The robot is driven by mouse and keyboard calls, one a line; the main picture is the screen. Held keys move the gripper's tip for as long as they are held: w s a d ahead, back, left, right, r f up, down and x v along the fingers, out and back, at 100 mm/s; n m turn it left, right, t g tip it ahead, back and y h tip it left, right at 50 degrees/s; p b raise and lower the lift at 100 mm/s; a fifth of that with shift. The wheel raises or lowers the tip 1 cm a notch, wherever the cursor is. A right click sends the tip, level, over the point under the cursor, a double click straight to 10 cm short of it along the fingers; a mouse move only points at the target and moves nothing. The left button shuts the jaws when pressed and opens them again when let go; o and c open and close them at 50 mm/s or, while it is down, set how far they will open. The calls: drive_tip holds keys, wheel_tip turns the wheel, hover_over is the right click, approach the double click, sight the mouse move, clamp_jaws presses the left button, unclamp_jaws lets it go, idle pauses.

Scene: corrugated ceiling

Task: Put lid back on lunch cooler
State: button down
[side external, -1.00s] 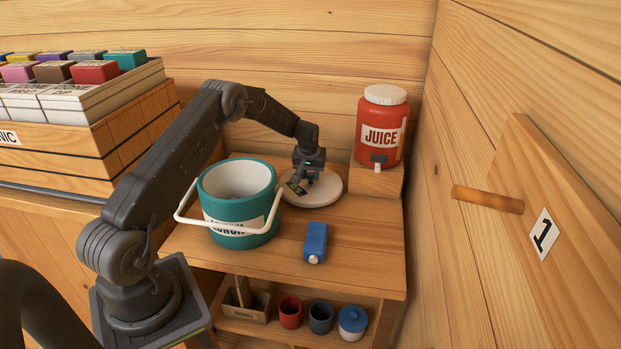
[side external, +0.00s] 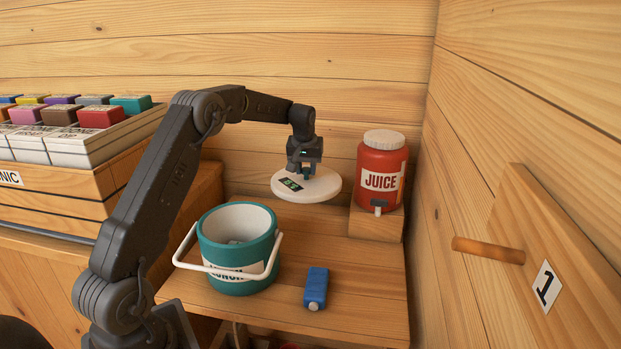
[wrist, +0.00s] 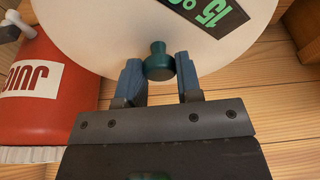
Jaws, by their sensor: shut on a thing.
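The white round lid (side external: 318,188) hangs level in the air above the back of the wooden table, held by my gripper (side external: 304,172). In the wrist view my gripper (wrist: 160,72) has its two fingers shut on the lid's teal knob, and the lid (wrist: 100,35) fills the top of the picture. A dark label with green marks lies on the lid. The teal lunch cooler (side external: 238,278) stands upright and open on the table, left of and nearer than the lid. Its white handle (side external: 222,271) is folded down across the front. Something pale shows inside the cooler.
A red juice jug (side external: 381,165) stands on a wooden block (side external: 376,223) close to the right of the lid. A blue bottle (side external: 316,287) lies at the table's front. A crate of boxes (side external: 60,180) stands at left. A wooden peg (side external: 488,253) juts from the right wall.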

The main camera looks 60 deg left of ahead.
drive_tip(key=s+d+r+n+g+y, duration=0.1)
drive_tip(key=s+d+r+n, duration=0.2)
drive_tip(key=s, duration=0.9)
drive_tip(key=s+r+n+g, duration=0.15)
drive_tip(key=s+n, duration=0.45)
drive_tip(key=s, duration=0.6)
drive_tip(key=shift+t, duration=0.25)
drive_tip(key=shift+w+d+f, duration=0.1)
drive_tip(key=shift+w+f, duration=0.05)
drive_tip(key=shift+f, duration=1.25)
drive_tip(key=shift+w+f, duration=0.1)
drive_tip(key=shift+f, duration=1.3)
drive_tip(key=shift+f, duration=0.15)
drive_tip(key=c, duration=0.7)
unclamp_jaws()
drive_tip(key=shift+o, duration=0.4)
drive_tip(key=o, duration=0.4)
